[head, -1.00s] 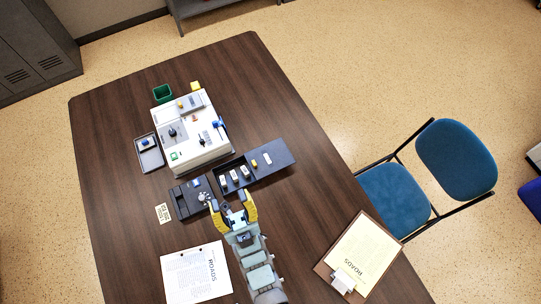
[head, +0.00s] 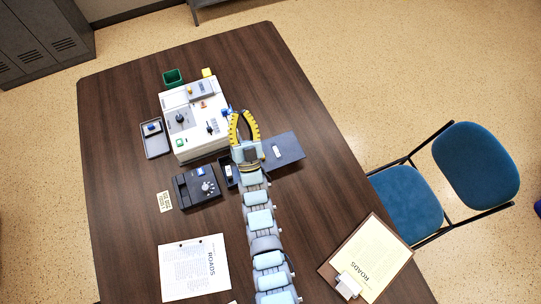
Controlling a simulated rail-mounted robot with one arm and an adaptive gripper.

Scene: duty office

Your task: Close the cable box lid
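The dark grey cable box (head: 226,172) sits on the brown table, in front of the white console; my arm hides most of it. Its flat dark lid (head: 290,144) lies folded out to the right, so the box stands open. A small white piece (head: 277,151) shows on the dark surface at the right. My gripper (head: 240,112) has yellow fingers pointing away over the box's far side, near the console's right corner. The fingers bow apart with a gap between their tips, and nothing shows between them. I cannot tell whether it touches anything.
The white console (head: 195,135) stands just left of my gripper. Papers (head: 194,268) and a clipboard (head: 365,258) lie nearer. The table right of the lid is clear.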

